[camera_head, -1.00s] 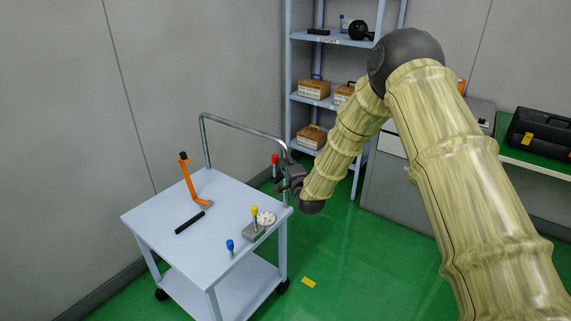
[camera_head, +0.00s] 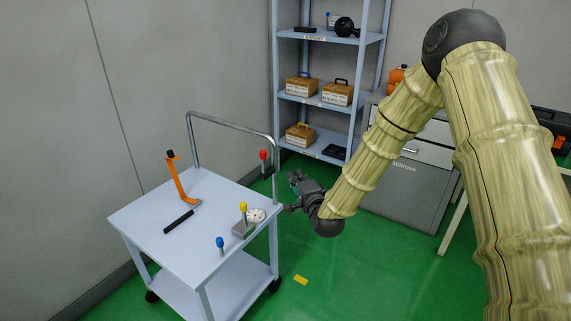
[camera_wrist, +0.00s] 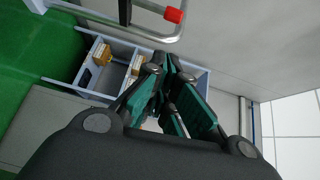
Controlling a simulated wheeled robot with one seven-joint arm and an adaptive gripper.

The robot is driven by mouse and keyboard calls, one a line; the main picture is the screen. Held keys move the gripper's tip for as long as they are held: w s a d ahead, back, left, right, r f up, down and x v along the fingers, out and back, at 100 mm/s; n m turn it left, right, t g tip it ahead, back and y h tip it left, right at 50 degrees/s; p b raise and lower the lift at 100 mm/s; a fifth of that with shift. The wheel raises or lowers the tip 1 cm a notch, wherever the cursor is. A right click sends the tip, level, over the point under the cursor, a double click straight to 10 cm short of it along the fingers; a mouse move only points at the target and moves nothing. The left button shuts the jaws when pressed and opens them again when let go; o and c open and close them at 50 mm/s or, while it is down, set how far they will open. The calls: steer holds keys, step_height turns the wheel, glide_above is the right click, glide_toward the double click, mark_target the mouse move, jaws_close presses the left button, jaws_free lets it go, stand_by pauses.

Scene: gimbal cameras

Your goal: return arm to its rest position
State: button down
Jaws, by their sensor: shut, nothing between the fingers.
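My arm reaches down from the right of the head view, bent at a dark elbow joint. My gripper (camera_head: 296,184) is beside the right edge of the trolley, apart from its metal handle, with nothing held. In the wrist view my gripper's dark and green fingers (camera_wrist: 168,95) are together and empty. The far shelf unit shows behind them, well away from the fingers.
A white trolley (camera_head: 140,217) carries an orange tool (camera_head: 178,180), a black bar (camera_head: 178,222), a blue-topped peg (camera_head: 220,245) and a yellow-topped peg (camera_head: 243,212). A shelf unit (camera_head: 320,99) with boxes stands behind.

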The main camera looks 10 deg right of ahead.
steer(key=s+f+n+g+h+p, duration=0.15)
steer(key=s+f+n+g, duration=0.7)
steer(key=s+f, duration=1.5)
steer(key=s+d+f+n+g, duration=0.1)
steer(key=s+f+n+g, duration=0.1)
steer(key=s, duration=0.8)
steer(key=s+d+f+n+g+h, duration=0.1)
steer(key=s+f+g, duration=0.3)
steer(key=s, duration=0.6)
steer(key=s+d+f+n+g+p, duration=0.1)
steer(key=s+d+f+n+g, duration=0.1)
steer(key=s, duration=0.9)
steer(key=shift+d+f+n+g, duration=0.3)
steer(key=shift+f+n+g, duration=0.15)
steer(key=shift+f+n, duration=0.45)
